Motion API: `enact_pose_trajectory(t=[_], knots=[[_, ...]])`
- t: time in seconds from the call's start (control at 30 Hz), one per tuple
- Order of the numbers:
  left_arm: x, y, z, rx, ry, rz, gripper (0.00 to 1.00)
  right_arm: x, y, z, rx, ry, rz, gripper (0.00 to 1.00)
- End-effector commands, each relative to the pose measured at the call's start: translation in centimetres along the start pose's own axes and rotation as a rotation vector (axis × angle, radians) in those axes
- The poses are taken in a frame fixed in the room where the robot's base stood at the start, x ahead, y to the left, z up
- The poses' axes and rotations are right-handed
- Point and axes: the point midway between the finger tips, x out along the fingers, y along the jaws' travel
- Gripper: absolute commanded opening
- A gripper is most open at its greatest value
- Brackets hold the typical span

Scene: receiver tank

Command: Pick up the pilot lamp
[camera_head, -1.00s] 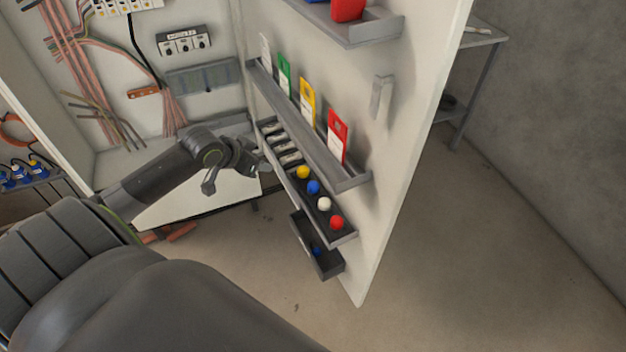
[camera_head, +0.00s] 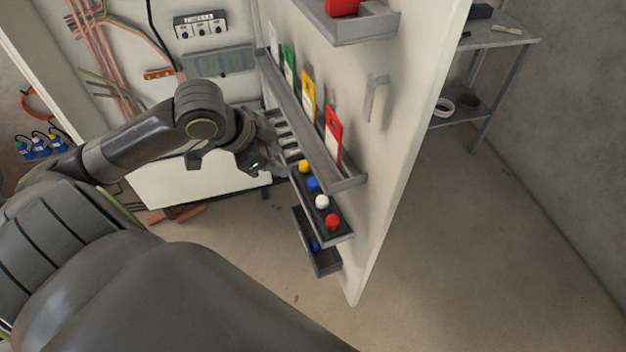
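Several round coloured caps, which look like pilot lamps, sit in a row in a narrow dark tray (camera_head: 341,238) on the inside of the open cabinet door. They are a yellow one (camera_head: 304,166), a blue one (camera_head: 313,184), a white one (camera_head: 322,202) and a red one (camera_head: 332,221). My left gripper (camera_head: 279,157) is at the far part of this tray, just left of the yellow lamp. Its fingers are small and partly merge with the tray, so I cannot tell their opening. My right gripper is not in view.
Above the lamps, a door rack (camera_head: 347,183) holds green, yellow and red tags. A higher shelf (camera_head: 362,27) and a lower small bin (camera_head: 323,262) are also on the door (camera_head: 420,60). A metal table (camera_head: 497,40) stands at the back right. The floor right of the door is clear.

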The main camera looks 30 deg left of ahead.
Motion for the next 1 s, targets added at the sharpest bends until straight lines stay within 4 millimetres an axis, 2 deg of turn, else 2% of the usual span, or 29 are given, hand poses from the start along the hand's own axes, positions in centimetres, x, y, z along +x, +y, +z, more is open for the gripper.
enact_pose_trajectory(t=[0.8,1.0], knots=[[8.7,0.0,0.0,-0.005,0.001,0.002,0.4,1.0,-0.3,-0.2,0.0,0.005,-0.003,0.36],[9.5,0.0,0.0,-0.001,-0.001,0.0,0.4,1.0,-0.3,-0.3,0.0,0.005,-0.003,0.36]])
